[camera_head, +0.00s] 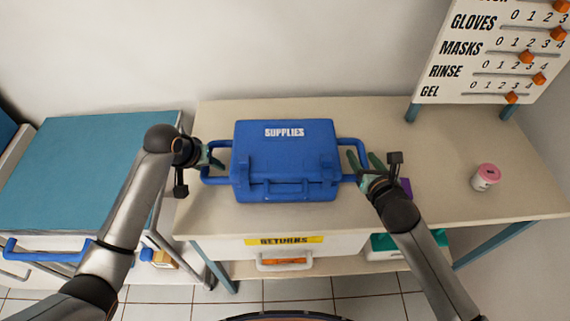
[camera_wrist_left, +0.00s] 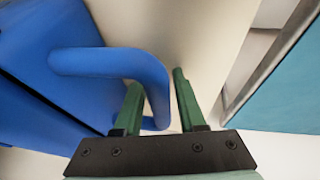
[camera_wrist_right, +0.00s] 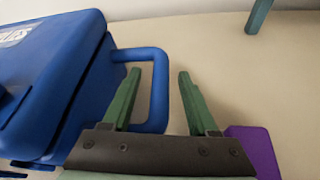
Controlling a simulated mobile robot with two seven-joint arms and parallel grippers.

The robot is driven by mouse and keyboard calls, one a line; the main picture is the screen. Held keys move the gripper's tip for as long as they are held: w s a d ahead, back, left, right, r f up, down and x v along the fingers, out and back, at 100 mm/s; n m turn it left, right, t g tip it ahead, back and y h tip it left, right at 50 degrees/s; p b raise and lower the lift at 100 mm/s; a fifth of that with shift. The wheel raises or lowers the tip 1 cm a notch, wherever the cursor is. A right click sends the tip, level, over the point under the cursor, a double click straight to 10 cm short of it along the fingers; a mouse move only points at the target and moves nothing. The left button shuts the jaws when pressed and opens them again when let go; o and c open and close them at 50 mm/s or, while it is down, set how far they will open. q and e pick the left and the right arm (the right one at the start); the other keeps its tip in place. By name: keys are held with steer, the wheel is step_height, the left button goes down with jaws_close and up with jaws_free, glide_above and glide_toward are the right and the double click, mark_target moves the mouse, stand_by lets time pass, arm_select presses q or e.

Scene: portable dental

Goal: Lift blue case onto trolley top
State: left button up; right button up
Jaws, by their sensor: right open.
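The blue case (camera_head: 285,165), labelled SUPPLIES, lies closed on the beige table, with a loop handle at each side. The trolley top (camera_head: 85,165) is the bare teal surface to its left. My left gripper (camera_head: 217,158) is open at the left handle (camera_wrist_left: 110,62); in the left wrist view the handle's outer bar shows between the fingers (camera_wrist_left: 158,85). My right gripper (camera_head: 364,162) is open at the right handle (camera_wrist_right: 158,85); in the right wrist view its bar shows between the fingers (camera_wrist_right: 160,75), apart from the right finger.
The beige table (camera_head: 440,200) has a purple item (camera_head: 405,187) beside my right gripper and a pink-lidded jar (camera_head: 485,177) at right. A supply board (camera_head: 490,50) stands at the back right. Below are a RETURNS bin (camera_head: 285,246) and a green box (camera_head: 395,246). A narrow gap separates trolley and table.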

arm_select(q)
steer(key=shift+c, duration=0.4)
arm_select(e)
steer(key=shift+c, duration=0.4)
arm_select(q)
jaws_close()
arm_select(e)
steer(key=c, duration=0.6)
jaws_close()
arm_select(q)
steer(key=shift+w+r, duration=0.15)
steer(key=shift+r, duration=0.1)
arm_select(e)
steer(key=shift+r, duration=0.25)
